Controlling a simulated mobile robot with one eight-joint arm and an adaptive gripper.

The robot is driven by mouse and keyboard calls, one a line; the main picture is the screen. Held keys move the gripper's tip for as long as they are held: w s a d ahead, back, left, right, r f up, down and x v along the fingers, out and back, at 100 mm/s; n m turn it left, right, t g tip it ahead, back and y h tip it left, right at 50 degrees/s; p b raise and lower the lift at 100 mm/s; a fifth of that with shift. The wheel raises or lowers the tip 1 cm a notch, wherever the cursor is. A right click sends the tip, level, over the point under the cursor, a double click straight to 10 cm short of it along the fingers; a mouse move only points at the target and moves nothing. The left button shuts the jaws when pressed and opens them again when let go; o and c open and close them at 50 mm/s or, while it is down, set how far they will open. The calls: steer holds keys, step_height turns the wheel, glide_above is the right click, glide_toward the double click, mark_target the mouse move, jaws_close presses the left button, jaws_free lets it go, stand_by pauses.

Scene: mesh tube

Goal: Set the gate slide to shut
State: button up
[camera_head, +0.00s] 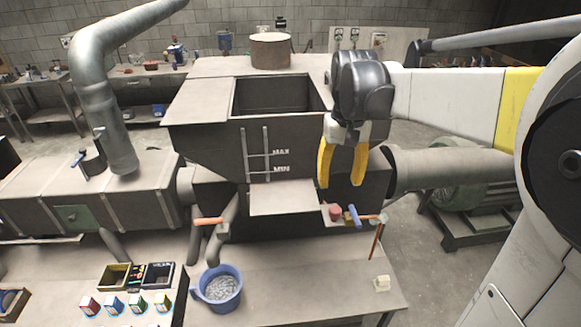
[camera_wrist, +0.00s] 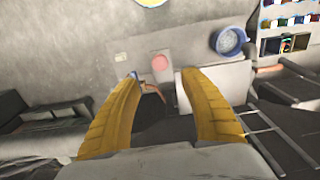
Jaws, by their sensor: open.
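My gripper (camera_head: 340,184) has two yellow fingers. It hangs open and empty in front of the right part of the dark hopper machine (camera_head: 215,150), pointing down. Below and slightly right of the fingertips is a small blue handle (camera_head: 352,215) beside a red knob (camera_head: 335,212) and an orange lever (camera_head: 369,217). In the wrist view the red knob (camera_wrist: 160,62) shows between the fingertips, and the blue piece (camera_wrist: 133,75) is by the left fingertip. I cannot tell which blue handle is the gate slide.
A blue bucket (camera_head: 219,288) of grey pieces stands on the bench (camera_head: 300,285), near several coloured boxes (camera_head: 113,306). A pale chute plate (camera_head: 283,198) juts from the machine left of my gripper. A thick pipe (camera_head: 450,168) runs to the right.

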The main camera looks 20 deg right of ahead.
mark_target(336, 208)
step_height(336, 208, down, 10)
steer(key=shift+p, duration=0.35)
jaws_close()
